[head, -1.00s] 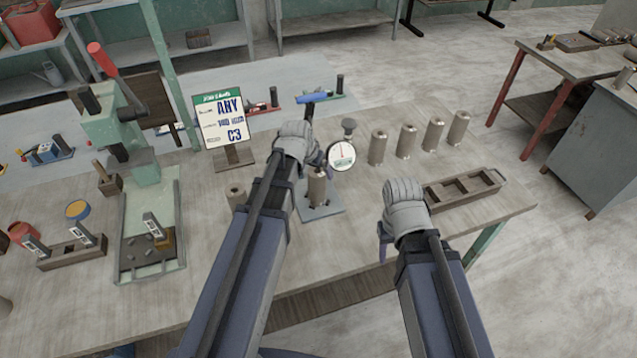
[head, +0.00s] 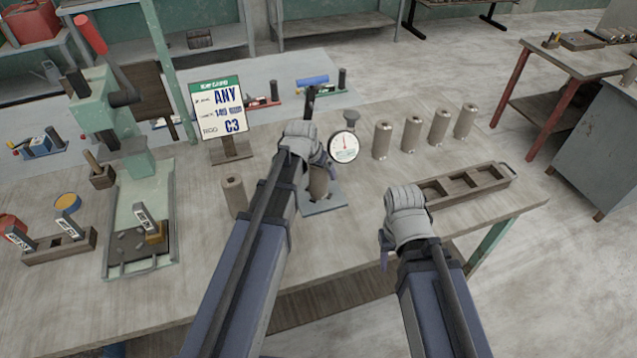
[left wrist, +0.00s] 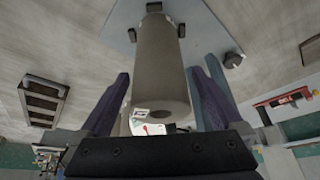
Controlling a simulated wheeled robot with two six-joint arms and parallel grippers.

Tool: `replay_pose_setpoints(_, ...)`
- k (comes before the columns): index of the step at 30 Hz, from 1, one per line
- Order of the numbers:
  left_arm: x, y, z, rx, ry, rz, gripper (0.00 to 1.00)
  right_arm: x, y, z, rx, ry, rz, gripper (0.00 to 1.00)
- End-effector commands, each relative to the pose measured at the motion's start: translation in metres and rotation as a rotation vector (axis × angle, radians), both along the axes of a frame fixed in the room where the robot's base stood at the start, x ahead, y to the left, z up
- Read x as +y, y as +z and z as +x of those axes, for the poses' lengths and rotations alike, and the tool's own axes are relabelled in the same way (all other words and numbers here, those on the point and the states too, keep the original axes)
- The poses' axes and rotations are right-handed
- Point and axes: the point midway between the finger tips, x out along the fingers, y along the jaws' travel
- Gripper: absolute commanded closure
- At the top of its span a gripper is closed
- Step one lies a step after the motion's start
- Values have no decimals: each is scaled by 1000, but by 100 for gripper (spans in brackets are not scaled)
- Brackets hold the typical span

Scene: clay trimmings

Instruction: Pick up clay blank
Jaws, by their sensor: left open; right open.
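A grey-brown cylindrical clay blank (head: 319,183) stands upright on the small plate of a dial gauge stand, partly hidden in the head view by my left gripper (head: 307,150). In the left wrist view the blank (left wrist: 160,70) sits between the two spread fingers of my left gripper (left wrist: 160,100), with a visible gap on the right side; contact on the left cannot be told. My right gripper (head: 386,245) is at the table's front edge, mostly hidden by its own wrist, with nothing seen in it.
The dial gauge (head: 344,147) is close right of my left gripper. Several similar cylinders (head: 412,132) stand behind right; another cylinder (head: 234,194) stands left. A wooden compartment tray (head: 465,188) lies at right. A sign (head: 219,108) and green press (head: 117,125) stand at left.

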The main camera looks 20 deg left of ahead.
Motion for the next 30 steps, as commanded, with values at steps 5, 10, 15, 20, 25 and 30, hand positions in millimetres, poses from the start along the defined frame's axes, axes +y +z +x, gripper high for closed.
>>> replay_pose_setpoints(5, 0, 0, 0, 0, 0, 0, 0, 0, 0, 0, 0, 0, 0, 50)
replay_pose_setpoints(10, 0, 0, 0, 0, 0, 0, 14, 0, 0, 0, 0, 0, 0, 50)
replay_pose_setpoints(15, 0, 0, 0, 0, 0, 0, 33, 0, 0, 0, 0, 0, 0, 50)
replay_pose_setpoints(20, 0, 0, 0, 0, 0, 0, 51, 0, 0, 0, 0, 0, 0, 50)
replay_pose_setpoints(25, 0, 0, 0, 0, 0, 0, 70, 0, 0, 0, 0, 0, 0, 50)
replay_pose_setpoints(30, 0, 0, 0, 0, 0, 1, 89, 0, 0, 0, 0, 0, 0, 50)
